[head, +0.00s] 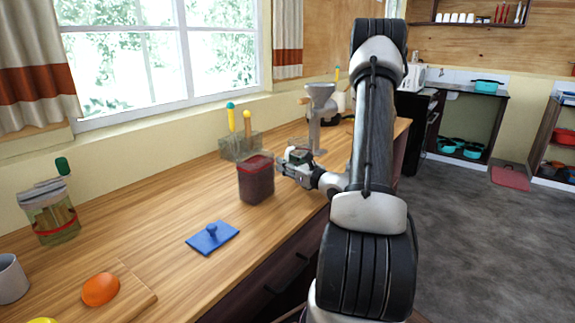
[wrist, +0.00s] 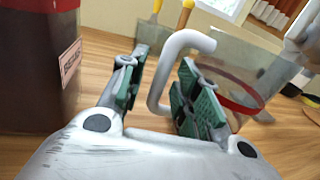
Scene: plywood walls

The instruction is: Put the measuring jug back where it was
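The measuring jug (wrist: 232,72) is clear, with a red band and a thick grey handle (wrist: 181,41). It stands on the wooden counter in the wrist view. In the head view it is mostly hidden behind my gripper (head: 287,163) and hard to make out. In the wrist view my gripper (wrist: 164,62) is open, with its green-padded fingers on either side of the handle. A gap shows between the left finger and the handle; I cannot tell whether the right finger touches it.
A dark red labelled canister (head: 256,180) stands close left of my gripper, also in the wrist view (wrist: 38,70). Behind are a clear holder with brushes (head: 240,147) and a grey grinder (head: 320,105).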

